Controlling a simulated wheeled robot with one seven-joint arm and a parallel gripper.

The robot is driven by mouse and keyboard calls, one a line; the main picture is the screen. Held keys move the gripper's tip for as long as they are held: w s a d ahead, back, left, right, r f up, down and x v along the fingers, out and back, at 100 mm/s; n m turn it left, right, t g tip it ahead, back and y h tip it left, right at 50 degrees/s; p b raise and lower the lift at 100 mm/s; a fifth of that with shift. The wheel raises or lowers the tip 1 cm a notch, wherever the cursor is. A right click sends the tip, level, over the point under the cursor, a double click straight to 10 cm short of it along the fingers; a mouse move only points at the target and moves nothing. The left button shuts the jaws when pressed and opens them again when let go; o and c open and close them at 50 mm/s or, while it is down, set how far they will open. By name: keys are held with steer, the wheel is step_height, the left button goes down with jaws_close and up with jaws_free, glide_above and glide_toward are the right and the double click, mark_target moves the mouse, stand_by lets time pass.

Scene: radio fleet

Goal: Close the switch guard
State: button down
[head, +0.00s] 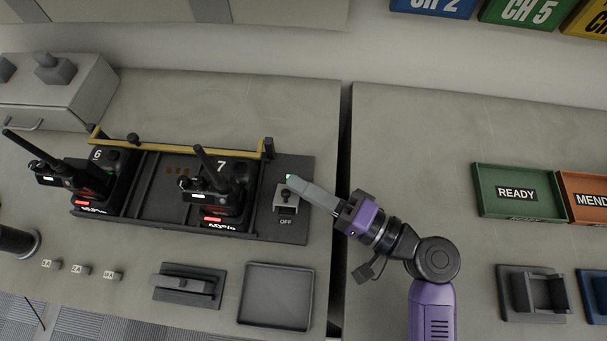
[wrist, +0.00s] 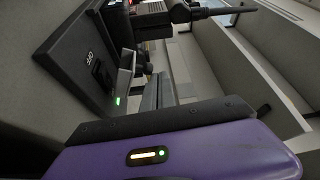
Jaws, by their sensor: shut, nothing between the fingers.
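The switch (head: 285,198) is a small grey housing with a dark toggle, above the label OFF, at the right end of the black radio rack. In the wrist view the OFF panel (wrist: 72,62) is at the left, and a grey plate (wrist: 125,76), which looks like the raised guard, stands out from it. My gripper (head: 294,182) is shut and empty, with its grey fingertips just above the switch in the head view, beside a small green light. The fingers partly cover that spot, so I cannot tell whether they touch the guard.
A shallow grey tray (head: 276,297) lies in front. A gap (head: 341,190) divides the counters. A green READY tray (head: 516,205) sits at right.

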steer(key=shift+s+f+b, duration=0.6)
steer(key=shift+s+f, duration=0.1)
steer(key=shift+s, duration=0.15)
stand_by(0.3)
steer(key=d, duration=0.9)
steer(key=shift+s+d+p, duration=0.15)
steer(key=shift+d+p, duration=0.1)
steer(key=shift+p, duration=0.05)
